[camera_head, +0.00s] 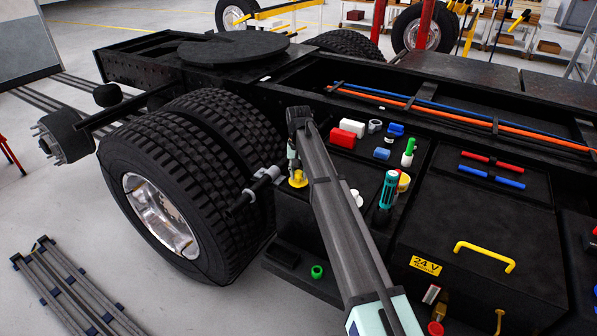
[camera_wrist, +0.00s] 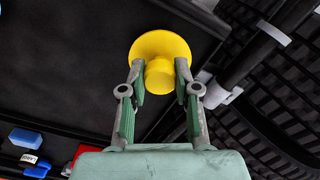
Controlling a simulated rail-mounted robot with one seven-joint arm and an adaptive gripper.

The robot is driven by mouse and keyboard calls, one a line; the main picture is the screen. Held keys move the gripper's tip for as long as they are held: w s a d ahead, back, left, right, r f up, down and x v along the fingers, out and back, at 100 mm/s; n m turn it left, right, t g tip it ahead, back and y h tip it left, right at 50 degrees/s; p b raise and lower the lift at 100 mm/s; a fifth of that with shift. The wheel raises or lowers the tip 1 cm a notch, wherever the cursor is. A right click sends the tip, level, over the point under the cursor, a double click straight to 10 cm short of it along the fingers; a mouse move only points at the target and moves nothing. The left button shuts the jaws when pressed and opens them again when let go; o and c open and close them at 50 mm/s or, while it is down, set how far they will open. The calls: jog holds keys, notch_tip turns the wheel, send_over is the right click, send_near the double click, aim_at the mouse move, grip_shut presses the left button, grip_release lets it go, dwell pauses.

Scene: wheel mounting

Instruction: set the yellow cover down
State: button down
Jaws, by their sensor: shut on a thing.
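The yellow cover (camera_wrist: 160,46) is a round flanged disc with a narrower knob. In the wrist view my gripper (camera_wrist: 160,76) has its two green-and-grey fingers closed on the knob, with the disc beyond the fingertips. In the head view the cover (camera_head: 299,180) shows low at the end of my arm, near the left edge of the black deck. My gripper (camera_head: 293,160) is partly hidden there by my arm. I cannot tell whether the cover touches the deck.
Large dual tyres (camera_head: 190,170) and a grey clamp on a rod (camera_head: 263,180) are close on the left. Red and white blocks (camera_head: 347,131), a green bottle (camera_head: 409,152) and a teal-topped cylinder (camera_head: 388,188) stand on the deck to the right. Bare deck shows beside the cover (camera_wrist: 75,60).

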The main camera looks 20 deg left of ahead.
aim_at(298, 172)
jog(key=shift+f, duration=0.15)
jog(key=c, duration=0.8)
grip_release()
jog(key=shift+c, duration=0.2)
notch_tip(298, 172, up, 12)
jog(key=b, duration=0.3)
jog(key=shift+r+b, duration=0.2)
jog(key=shift+b, duration=0.15)
